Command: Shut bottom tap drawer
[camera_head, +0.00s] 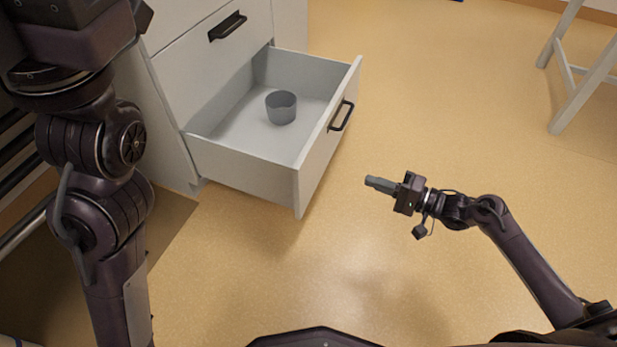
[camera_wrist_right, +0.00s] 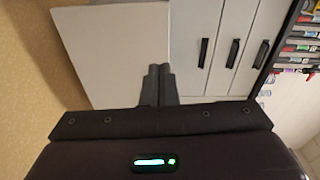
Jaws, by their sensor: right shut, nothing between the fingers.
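The bottom drawer (camera_head: 245,168) is pulled well out of the white cabinet (camera_head: 180,75) in the head view. Its front carries a dark bar handle (camera_head: 341,116), and a grey cup (camera_head: 281,107) stands inside on the drawer floor. My right gripper (camera_head: 371,182) is shut and empty, to the right of the drawer front and apart from it, pointing left. In the right wrist view its shut fingers (camera_wrist_right: 158,78) show before a pale flat panel (camera_wrist_right: 115,45), which looks like the drawer. My left arm fills the left side of the head view, but its gripper is not in view.
Another drawer with a dark handle (camera_head: 227,26) sits closed above the open one. A white stool or table frame (camera_head: 575,75) stands at the far right. The tan floor (camera_head: 440,90) between is clear. A dark mat (camera_head: 165,225) lies at the cabinet's near side.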

